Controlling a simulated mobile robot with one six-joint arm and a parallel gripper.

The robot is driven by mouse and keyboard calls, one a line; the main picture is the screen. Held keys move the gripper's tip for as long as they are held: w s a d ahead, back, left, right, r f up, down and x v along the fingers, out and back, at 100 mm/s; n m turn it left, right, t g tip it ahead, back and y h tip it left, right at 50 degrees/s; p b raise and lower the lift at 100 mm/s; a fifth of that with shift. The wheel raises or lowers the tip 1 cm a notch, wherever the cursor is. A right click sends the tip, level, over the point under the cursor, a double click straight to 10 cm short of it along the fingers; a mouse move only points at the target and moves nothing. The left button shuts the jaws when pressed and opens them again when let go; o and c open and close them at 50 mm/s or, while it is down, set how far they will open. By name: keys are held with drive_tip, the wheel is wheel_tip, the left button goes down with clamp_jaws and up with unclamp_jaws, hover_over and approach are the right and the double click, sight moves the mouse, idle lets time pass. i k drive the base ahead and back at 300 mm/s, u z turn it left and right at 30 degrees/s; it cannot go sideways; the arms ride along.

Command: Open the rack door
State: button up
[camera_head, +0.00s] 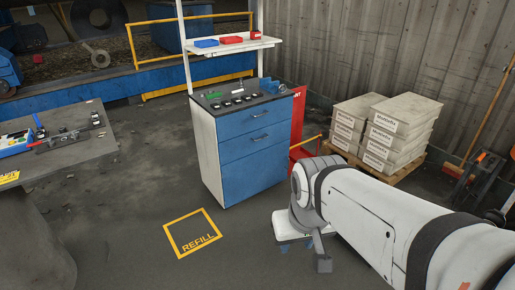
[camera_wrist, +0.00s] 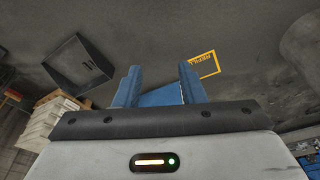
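A rack (camera_head: 206,150) with white sides stands in the middle of the head view. I cannot tell which one is the rack door. My gripper (camera_head: 297,246) hangs low over the floor, right of and in front of the rack, apart from it. In the wrist view its two blue fingers (camera_wrist: 160,84) are spread. A blue surface shows low between them; I cannot tell what it belongs to.
A yellow REFILL square (camera_head: 193,234) marks the floor before the rack; it also shows in the wrist view (camera_wrist: 204,64). Grey crates (camera_head: 386,130) stand on a pallet at right. A table (camera_head: 65,155) stands at left. Floor between table and rack is clear.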

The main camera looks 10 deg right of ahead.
sight(244, 178)
drive_tip(key=z, duration=0.25)
drive_tip(key=i, duration=2.9)
drive_tip(key=u, duration=0.35)
